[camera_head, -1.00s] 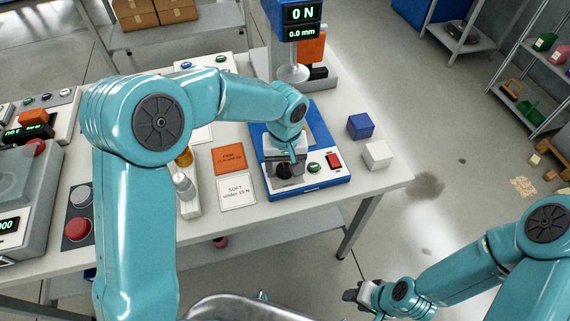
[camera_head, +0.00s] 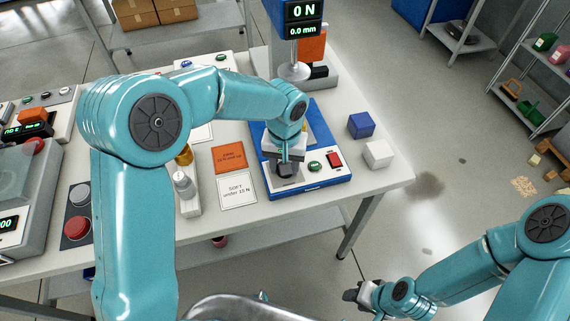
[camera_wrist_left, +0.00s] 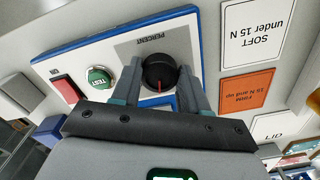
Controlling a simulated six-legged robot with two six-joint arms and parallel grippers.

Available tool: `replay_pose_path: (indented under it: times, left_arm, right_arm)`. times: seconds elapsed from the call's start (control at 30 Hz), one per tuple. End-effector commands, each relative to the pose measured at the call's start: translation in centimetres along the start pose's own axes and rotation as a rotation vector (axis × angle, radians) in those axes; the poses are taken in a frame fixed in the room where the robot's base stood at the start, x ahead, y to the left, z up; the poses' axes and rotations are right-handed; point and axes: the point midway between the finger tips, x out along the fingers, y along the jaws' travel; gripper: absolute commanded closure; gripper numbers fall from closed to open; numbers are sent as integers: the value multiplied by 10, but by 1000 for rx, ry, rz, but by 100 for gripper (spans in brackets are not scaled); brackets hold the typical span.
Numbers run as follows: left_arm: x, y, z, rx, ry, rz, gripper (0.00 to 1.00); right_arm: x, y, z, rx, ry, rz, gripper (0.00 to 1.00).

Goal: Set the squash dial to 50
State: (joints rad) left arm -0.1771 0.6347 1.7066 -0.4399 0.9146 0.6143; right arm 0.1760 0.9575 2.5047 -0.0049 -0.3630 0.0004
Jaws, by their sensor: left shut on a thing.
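The squash dial (camera_wrist_left: 156,68) is a round black knob with a red pointer line, on a grey patch marked PERCENT on the blue-edged white panel (camera_wrist_left: 110,52). In the left wrist view it sits between my left gripper's fingers, which are shut on it. The red line points toward the gripper's palm; no scale numbers can be read. In the head view my left gripper (camera_head: 285,170) is down at the panel's front left and mostly hides the dial. My right gripper (camera_head: 356,294) is away from the table at the lower right; its jaw opening is unclear.
A green TEST button (camera_head: 315,166) and a red switch (camera_head: 334,160) sit right of the dial. A blue cube (camera_head: 360,125) and a white cube (camera_head: 377,154) lie right of the panel. The press display (camera_head: 302,12) reads 0 N. Orange and white cards lie left.

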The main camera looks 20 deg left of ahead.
Motion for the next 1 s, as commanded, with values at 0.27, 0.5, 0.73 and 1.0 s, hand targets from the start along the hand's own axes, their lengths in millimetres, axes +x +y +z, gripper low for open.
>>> replay_pose_path:
  times: [0.27, 0.5, 0.73, 1.0]
  left_arm:
    - [0, -1, -1, 260, 3, 0, 87]
    - [-1, -1, -1, 477, 4, 0, 87]
    - [-1, -2, -2, 645, 4, 0, 87]
    - [-1, -2, -2, 766, 6, 0, 87]
  right_arm:
    - [3, 1, 0, 0, 0, 0, 57]
    - [3, 1, 0, 0, 0, 0, 57]
    - [2, 1, 0, 0, 0, 0, 57]
    - [1, 0, 0, 0, 0, 0, 57]
